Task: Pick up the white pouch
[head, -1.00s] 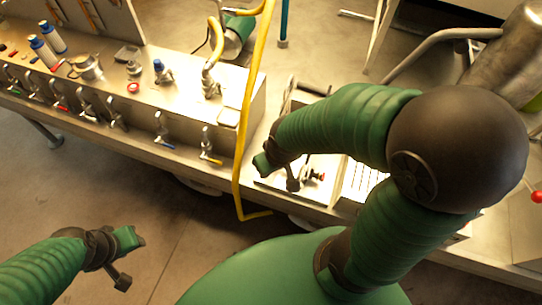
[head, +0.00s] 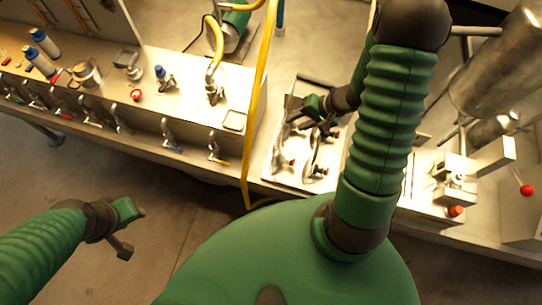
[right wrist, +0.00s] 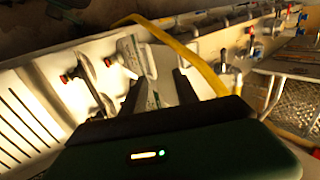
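My right gripper (right wrist: 158,90) is open in the right wrist view, its two dark fingers apart. Between and beyond them is a pale, flat surface (right wrist: 158,66) that may be the white pouch; I cannot make out its outline. In the head view my right gripper (head: 318,112) is over the back part of a pale tray-like fixture (head: 279,172) with metal clamps. No pouch can be told apart there, and my arm hides part of the area. My left gripper (head: 128,225) hangs over the floor at lower left, away from the bench; its fingers are not clear.
A yellow hose (head: 254,110) runs down just left of the fixture. Left of it, a bench (head: 185,112) carries valves, a metal cup (head: 87,73) and bottles. A steel cylinder (head: 497,65) and a red-knobbed lever (head: 526,189) stand at right.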

